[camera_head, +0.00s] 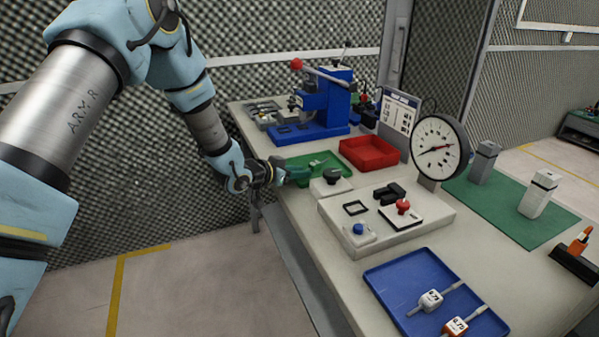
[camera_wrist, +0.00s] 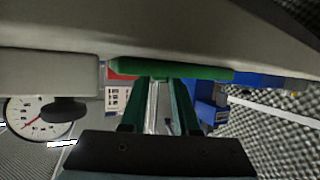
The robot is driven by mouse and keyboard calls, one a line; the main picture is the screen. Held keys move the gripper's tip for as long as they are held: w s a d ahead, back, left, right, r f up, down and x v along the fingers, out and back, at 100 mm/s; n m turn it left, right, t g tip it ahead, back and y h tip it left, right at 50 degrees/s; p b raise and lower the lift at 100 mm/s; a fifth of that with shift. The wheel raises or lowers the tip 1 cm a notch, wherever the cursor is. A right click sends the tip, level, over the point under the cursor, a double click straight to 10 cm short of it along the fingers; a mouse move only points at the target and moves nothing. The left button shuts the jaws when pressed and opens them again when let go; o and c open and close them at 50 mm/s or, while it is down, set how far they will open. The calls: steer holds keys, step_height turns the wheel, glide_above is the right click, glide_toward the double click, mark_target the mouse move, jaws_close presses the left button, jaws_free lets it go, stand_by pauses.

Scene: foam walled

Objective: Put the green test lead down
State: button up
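My gripper (camera_head: 296,174) reaches in from the left over the near edge of the bench, low beside the green tray (camera_head: 334,159). In the wrist view my gripper's two dark green fingers (camera_wrist: 160,84) stand apart, with background showing in the gap. I make out nothing clearly held between them. The green tray shows edge-on as a green strip (camera_wrist: 205,73) across the fingertips. I cannot make out a green test lead in either view; the tray's inside is partly hidden by the gripper.
A pale box with a black knob (camera_head: 332,176) stands close right of the gripper. A red tray (camera_head: 370,154) and blue press (camera_head: 325,108) lie beyond. A pale fixture plate (camera_head: 430,225), dial gauge (camera_head: 440,147) and blue tray (camera_head: 405,270) are nearer right.

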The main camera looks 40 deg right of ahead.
steer(key=shift+o, duration=0.4)
steer(key=shift+r, duration=0.15)
steer(key=b+v, duration=0.3)
steer(key=v, duration=0.9)
steer(key=shift+w+a, duration=0.1)
steer(key=w+a+n+t+y, duration=0.35)
steer(key=w+a, duration=0.35)
steer(key=a, duration=0.6)
steer(key=w+a+n+t+y, duration=0.3)
steer(key=w+a+n+y, duration=0.25)
steer(key=a, duration=0.65)
steer(key=s+a+r+n+g+y, duration=0.1)
steer(key=s+a+n+g+y, duration=0.1)
steer(key=s+a, duration=0.4)
steer(key=s+a+r+n+g+y, duration=0.1)
steer(key=s+a+n, duration=0.4)
steer(key=a, duration=1)
steer(key=shift+s+a+r+n+g+y, duration=0.35)
steer(key=shift+s+g+y, duration=0.25)
steer(key=shift+g, duration=0.45)
steer(key=shift+w, duration=0.1)
